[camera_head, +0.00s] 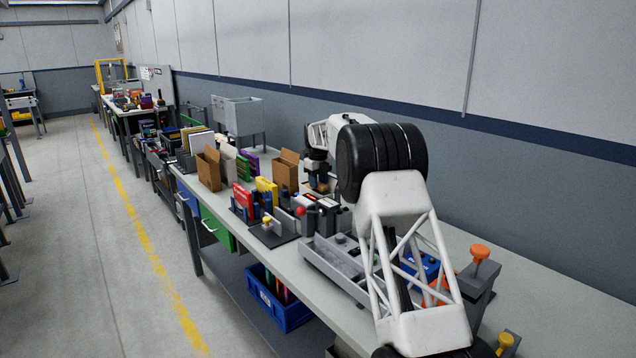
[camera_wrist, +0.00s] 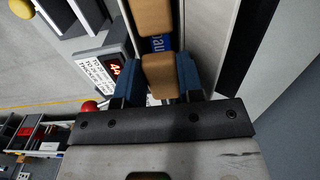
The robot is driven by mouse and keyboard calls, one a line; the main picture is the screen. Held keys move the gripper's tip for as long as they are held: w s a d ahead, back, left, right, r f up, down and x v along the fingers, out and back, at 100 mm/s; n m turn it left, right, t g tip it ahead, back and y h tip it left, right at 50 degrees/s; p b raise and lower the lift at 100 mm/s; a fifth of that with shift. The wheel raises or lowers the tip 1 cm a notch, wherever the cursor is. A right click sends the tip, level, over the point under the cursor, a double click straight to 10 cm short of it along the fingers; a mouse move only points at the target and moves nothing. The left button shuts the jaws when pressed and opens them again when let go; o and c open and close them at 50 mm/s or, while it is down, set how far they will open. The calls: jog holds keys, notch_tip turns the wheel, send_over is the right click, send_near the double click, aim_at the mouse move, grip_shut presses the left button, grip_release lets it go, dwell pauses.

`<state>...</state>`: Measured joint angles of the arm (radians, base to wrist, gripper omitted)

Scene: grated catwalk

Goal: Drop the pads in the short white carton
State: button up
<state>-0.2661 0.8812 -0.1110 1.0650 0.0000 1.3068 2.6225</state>
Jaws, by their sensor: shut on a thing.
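My gripper (camera_wrist: 158,84) is shut on a tan block-like pad (camera_wrist: 160,70), with a blue finger on each side. A second tan piece (camera_wrist: 153,16) shows just beyond it, with a blue lettered patch between; I cannot tell if the two are joined. In the head view my gripper (camera_head: 319,180) is low over the bench behind the black and red devices, partly hidden by them and my arm. A pale, white-looking carton (camera_head: 229,166) stands farther down the bench between two brown cartons; its inside is hidden.
Open brown cartons (camera_head: 209,170) (camera_head: 285,174) stand on the bench (camera_head: 330,289). Red and yellow upright items (camera_head: 266,188) and a device with a red display (camera_wrist: 116,68) crowd my gripper's side. A grey metal bin (camera_head: 239,115) on legs stands behind, near the wall.

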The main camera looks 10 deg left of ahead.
jog(key=o, duration=1)
jog(key=shift+c, duration=0.7)
jog(key=shift+o, duration=0.4)
jog(key=shift+d, duration=0.1)
jog(key=shift+r, duration=0.1)
jog(key=shift+r, duration=0.35)
jog(key=o, duration=0.3)
jog(key=shift+r, duration=2.55)
